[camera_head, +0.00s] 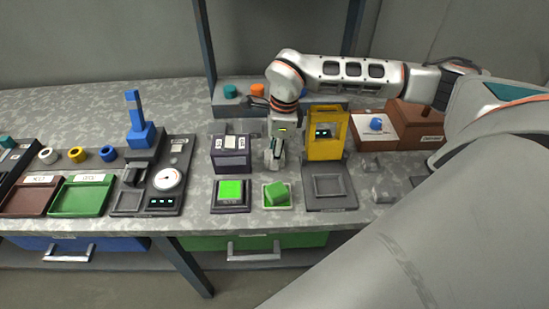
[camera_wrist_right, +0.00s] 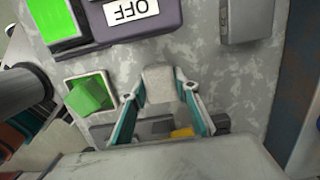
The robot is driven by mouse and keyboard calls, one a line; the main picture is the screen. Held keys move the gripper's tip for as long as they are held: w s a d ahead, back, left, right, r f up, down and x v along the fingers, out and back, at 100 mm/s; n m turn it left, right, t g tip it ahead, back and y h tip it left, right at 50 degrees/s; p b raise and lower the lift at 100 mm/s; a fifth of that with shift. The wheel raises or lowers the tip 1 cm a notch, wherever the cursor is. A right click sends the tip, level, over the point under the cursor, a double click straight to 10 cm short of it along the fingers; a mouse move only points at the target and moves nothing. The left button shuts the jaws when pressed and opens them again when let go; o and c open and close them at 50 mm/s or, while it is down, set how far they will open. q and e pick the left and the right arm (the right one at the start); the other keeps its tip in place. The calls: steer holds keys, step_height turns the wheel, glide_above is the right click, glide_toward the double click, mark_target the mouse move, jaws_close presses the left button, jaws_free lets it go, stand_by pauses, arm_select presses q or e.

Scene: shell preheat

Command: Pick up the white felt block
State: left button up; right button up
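The white felt block (camera_wrist_right: 158,82) is a small pale block low over the grey speckled bench top in the right wrist view. It lies between the fingertips of my right gripper (camera_wrist_right: 161,88), one finger on each side. The fingers look spread, with little space beside the block; I cannot tell if they touch it. In the head view my right gripper (camera_head: 275,152) points down at the bench, between the purple-grey box and the yellow frame, and largely hides the block. My left gripper is not in view.
Close by are the purple-grey box (camera_head: 231,153), a green-lit button (camera_head: 231,190), a green block (camera_head: 276,193) in a pale tray and a yellow frame (camera_head: 326,150). A dial station (camera_head: 167,180) stands left. A brown box (camera_head: 420,128) stands right.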

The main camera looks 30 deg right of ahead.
stand_by(0.4)
step_height(320, 180, up, 20)
steer(key=shift+p, duration=0.8)
steer(key=shift+o, duration=0.4)
